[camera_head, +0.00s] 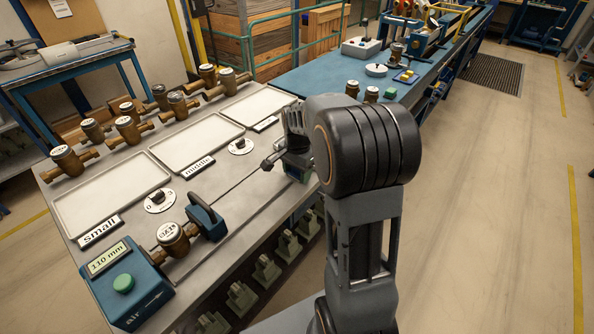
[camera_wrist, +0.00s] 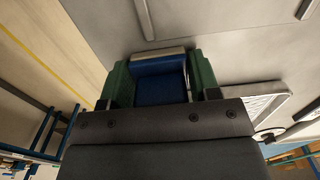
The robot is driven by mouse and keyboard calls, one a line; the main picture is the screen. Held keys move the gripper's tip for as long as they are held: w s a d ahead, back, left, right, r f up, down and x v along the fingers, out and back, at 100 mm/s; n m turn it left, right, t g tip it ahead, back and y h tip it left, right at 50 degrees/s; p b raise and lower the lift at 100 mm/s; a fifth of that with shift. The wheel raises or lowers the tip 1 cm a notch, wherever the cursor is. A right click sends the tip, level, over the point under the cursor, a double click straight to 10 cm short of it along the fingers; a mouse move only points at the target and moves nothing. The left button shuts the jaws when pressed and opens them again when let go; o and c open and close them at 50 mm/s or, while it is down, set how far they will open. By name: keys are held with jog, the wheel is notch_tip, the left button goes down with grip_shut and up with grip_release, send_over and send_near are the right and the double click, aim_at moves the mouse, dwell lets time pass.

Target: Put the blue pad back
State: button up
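The rod runs up and right to a dark knob (camera_head: 268,164). My gripper (camera_head: 297,168) is at the bench's right edge, near the knob and well away from that pad; my arm hides much of it. In the wrist view, the green fingers of my gripper (camera_wrist: 158,82) flank a blue block (camera_wrist: 160,83) with a pale top edge and appear closed on its sides. I cannot tell which part of the bench this block is.
A blue end block (camera_head: 125,283) with a green button and "110 mm" label stands at the near left. Trays (camera_head: 110,196) and several brass meters (camera_head: 127,130) lie behind. Several small grey fittings (camera_head: 241,299) line the bench's front. The floor at right is clear.

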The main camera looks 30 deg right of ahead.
jog(key=o, duration=0.4)
jog(key=shift+c, duration=0.2)
notch_tip(320, 180, up, 12)
jog(key=shift+f+p, duration=0.15)
jog(key=shift+p, duration=0.35)
jog(key=shift+s+a+r, duration=0.15)
jog(key=shift+s+r, duration=0.05)
jog(key=shift+r, duration=0.05)
jog(key=s+a+f+n+t, duration=0.1)
jog(key=s+a+f+n, duration=0.1)
jog(key=s+a+n, duration=0.2)
jog(key=s+a+f+n+t, duration=0.2)
jog(key=s+a+n, duration=0.3)
jog(key=s+n, duration=0.4)
jog(key=s+f, duration=0.1)
jog(key=s, duration=0.1)
jog(key=shift+s+a, duration=0.15)
jog(key=shift+s, duration=0.15)
jog(key=shift+f, duration=0.1)
